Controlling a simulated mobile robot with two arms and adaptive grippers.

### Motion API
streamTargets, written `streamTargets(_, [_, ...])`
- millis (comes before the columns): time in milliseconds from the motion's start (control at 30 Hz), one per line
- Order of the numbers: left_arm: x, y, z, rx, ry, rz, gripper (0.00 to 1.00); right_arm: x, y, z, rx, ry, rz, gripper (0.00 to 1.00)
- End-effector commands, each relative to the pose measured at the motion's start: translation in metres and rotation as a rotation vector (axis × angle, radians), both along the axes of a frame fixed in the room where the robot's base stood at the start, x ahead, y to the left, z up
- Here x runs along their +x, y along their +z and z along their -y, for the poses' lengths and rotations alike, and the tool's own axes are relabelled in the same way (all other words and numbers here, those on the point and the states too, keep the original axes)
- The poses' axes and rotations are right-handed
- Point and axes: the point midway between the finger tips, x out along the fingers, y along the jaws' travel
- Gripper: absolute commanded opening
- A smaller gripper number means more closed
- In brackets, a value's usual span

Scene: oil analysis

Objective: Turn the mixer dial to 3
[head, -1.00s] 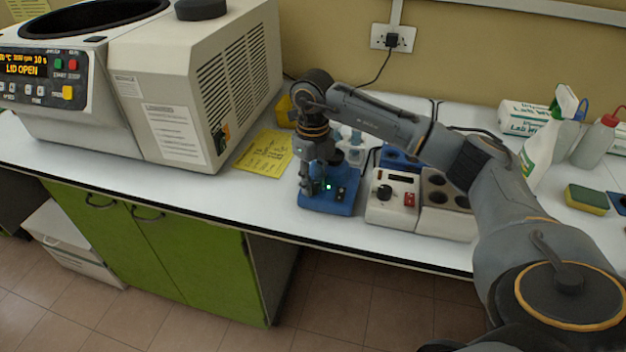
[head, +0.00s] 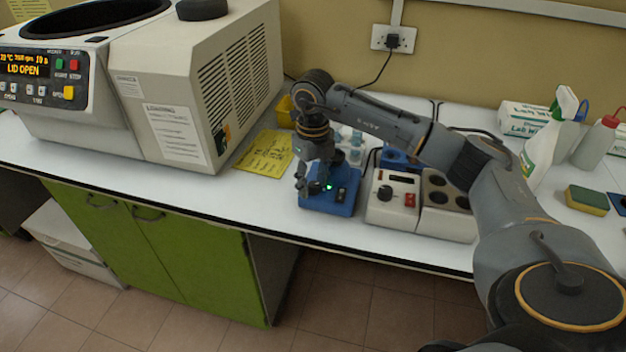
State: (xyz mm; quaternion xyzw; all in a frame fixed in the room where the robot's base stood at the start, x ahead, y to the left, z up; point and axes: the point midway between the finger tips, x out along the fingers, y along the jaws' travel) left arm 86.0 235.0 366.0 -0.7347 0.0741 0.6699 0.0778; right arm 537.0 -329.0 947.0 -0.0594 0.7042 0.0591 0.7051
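A small blue device (head: 345,198), which looks like the mixer, stands near the bench's front edge. A small green light and dark controls show on its front. My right gripper (head: 311,186) points down at the left front of the blue device and hides part of it, including any dial there. Its fingertips are small and dark, so I cannot tell whether they are open, shut or touching a dial. No dial number is readable. My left gripper is not in view.
A grey block unit (head: 392,211) with a black knob and red switch stands just right of the blue device. A large centrifuge (head: 175,110), reading "LID OPEN", fills the left. A yellow sheet (head: 263,153) lies between. A spray bottle (head: 542,155) and sponge (head: 587,200) are at right.

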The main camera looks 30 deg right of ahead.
Motion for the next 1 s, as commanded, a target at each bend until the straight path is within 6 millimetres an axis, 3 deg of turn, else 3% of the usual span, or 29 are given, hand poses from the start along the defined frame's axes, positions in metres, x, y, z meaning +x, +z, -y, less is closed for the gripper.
streamTargets(267, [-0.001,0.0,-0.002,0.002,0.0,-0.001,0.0,0.001,0.006,0.001,-0.002,-0.002,0.001,0.5])
streamTargets(700, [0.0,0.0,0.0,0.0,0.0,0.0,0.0,0.001,0.068,0.0,-0.001,0.0,0.002,0.5])
streamTargets(1000, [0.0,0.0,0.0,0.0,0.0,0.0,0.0,0.0,0.08,-0.001,0.0,0.0,-0.001,0.5])
